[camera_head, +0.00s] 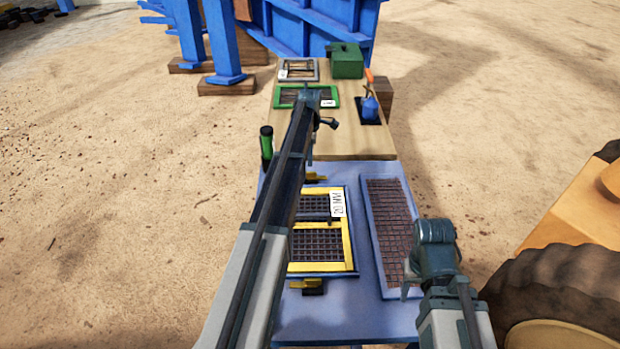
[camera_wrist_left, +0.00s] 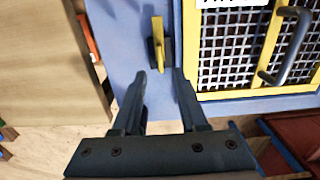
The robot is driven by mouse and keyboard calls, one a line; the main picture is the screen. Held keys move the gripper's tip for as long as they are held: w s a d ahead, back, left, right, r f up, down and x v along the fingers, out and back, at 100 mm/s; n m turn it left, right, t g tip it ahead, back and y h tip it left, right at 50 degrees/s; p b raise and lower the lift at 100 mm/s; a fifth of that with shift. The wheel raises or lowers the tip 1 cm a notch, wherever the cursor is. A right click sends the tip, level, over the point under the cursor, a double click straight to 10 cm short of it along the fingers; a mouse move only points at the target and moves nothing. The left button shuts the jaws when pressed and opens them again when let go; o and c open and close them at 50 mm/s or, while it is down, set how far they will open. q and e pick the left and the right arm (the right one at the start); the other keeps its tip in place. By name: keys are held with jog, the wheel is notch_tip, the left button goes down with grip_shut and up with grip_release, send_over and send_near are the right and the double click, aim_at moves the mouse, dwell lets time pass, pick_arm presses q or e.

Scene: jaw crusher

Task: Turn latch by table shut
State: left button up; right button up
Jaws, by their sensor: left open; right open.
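In the head view the yellow latch by the table (camera_head: 316,178) sits on a dark base at the far edge of the yellow-framed mesh screen (camera_head: 352,240). In the left wrist view the latch (camera_wrist_left: 158,45) lies alongside the frame (camera_wrist_left: 187,50), apart from it and not across it. My left gripper (camera_head: 320,136) is open and empty. In the wrist view its fingertips (camera_wrist_left: 160,74) are spread just below the latch's handle end, with no clear contact. My left arm hides the screen's left part. My right gripper (camera_head: 428,278) is open, over the blue bench's right side.
A second yellow latch (camera_head: 307,285) is at the screen's near edge. A rusty mesh panel (camera_head: 390,215) lies to the right on the blue bench (camera_head: 345,322). The wooden table (camera_head: 350,145) adjoins beyond, with a green box (camera_head: 345,60) and a green bottle (camera_head: 266,145) nearby.

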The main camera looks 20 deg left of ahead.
aim_at(310, 172)
pick_arm(q)
notch_tip(310, 172, down, 7)
jog(key=b, duration=0.6)
pick_arm(e)
notch_tip(310, 172, down, 7)
jog(key=shift+f, duration=0.1)
pick_arm(q)
grip_shut()
